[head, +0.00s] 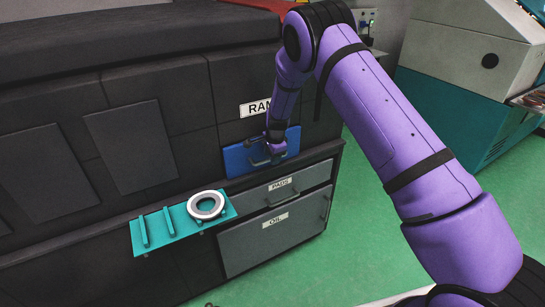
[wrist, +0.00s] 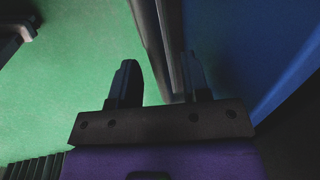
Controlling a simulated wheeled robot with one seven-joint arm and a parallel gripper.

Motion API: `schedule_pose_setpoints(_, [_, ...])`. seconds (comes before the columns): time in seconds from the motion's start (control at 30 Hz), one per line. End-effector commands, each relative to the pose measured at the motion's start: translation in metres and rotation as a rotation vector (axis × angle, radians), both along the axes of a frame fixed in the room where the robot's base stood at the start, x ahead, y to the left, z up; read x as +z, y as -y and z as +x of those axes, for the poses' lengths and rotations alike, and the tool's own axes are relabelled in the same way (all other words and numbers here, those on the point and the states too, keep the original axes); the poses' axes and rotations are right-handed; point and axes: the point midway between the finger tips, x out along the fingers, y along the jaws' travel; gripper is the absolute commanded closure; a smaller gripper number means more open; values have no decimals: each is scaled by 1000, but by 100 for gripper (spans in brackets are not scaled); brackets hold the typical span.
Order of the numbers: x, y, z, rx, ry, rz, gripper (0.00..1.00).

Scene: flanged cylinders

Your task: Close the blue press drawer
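The blue press drawer (head: 236,160) is set in the dark cabinet below a white label reading "RAN", which is partly covered by my arm. I cannot tell clearly how far its front stands out. My gripper (head: 268,158) is at the drawer's front, by its dark handle, and hides part of it. In the wrist view, my gripper (wrist: 160,82) has its two fingers apart, with the blue drawer face (wrist: 265,55) close on the right. A dark bar (wrist: 155,45) runs between the fingers; contact cannot be told.
Below are grey drawers labelled PADS (head: 290,186) and OIL (head: 250,235). A teal tray (head: 170,240) with a pale ring (head: 206,205) juts out at the lower left. A teal and beige machine (head: 460,90) stands at the right. Green floor (head: 350,240) is open in front.

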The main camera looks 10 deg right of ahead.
Motion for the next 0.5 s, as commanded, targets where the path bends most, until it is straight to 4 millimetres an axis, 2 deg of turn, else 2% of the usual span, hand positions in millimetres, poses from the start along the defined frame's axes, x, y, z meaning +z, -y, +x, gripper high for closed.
schedule_pose_setpoints(0.27, [1,0,0,1,0,0,58])
schedule_pose_setpoints(0.37, [8,0,-1,1,2,0,58])
schedule_pose_setpoints(0.5, [29,0,-5,1,4,1,58])
